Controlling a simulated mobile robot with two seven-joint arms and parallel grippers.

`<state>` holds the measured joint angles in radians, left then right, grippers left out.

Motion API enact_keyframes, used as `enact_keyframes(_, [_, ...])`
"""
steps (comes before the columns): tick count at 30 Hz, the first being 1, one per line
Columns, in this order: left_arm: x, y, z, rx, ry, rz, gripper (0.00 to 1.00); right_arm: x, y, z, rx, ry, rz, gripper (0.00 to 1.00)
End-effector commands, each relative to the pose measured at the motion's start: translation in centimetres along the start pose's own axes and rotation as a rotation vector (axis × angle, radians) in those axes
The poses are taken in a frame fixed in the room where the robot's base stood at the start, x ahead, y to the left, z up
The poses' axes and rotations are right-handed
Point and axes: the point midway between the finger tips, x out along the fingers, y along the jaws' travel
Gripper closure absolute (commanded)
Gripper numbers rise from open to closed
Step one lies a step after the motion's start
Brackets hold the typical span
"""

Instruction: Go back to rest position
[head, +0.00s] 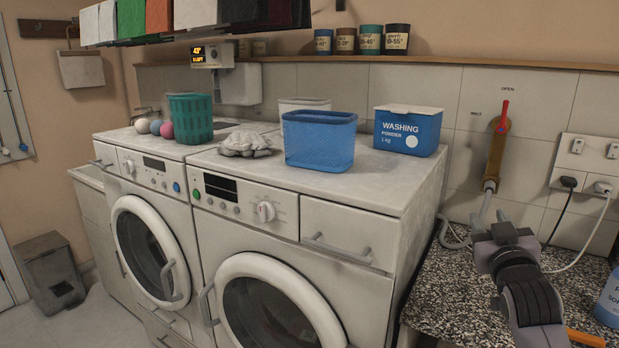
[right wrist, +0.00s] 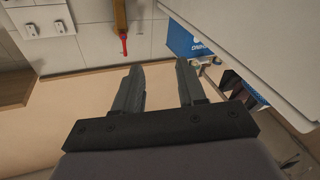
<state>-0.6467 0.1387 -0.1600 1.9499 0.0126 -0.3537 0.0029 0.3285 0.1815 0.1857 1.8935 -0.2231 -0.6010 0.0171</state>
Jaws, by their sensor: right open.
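My right gripper (head: 499,232) shows at the right of the head view, above the speckled counter and to the right of the washing machines. In the right wrist view its two fingers (right wrist: 158,85) are apart with nothing between them. My left gripper is in neither view.
Two white washing machines (head: 346,245) stand side by side. On top are a blue basket (head: 318,142), a green basket (head: 190,120), a grey cloth (head: 245,145) and a washing powder box (head: 407,132). A valve with a red handle (head: 503,117) and wall sockets (head: 585,165) are near my right arm.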

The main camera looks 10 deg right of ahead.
Motion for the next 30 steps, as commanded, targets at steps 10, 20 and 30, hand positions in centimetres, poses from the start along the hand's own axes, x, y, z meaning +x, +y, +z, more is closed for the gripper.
enact_keyframes(10, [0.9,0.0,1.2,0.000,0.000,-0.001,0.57,-12.6,-12.0,18.9,-0.028,-0.272,-0.332,0.60])
enact_keyframes(20, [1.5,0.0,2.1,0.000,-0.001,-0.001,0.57,-29.9,-18.2,30.4,0.050,-0.542,-0.572,0.60])
enact_keyframes(30, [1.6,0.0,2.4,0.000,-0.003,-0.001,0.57,-36.9,-19.5,32.7,0.099,-0.644,-0.641,0.60])
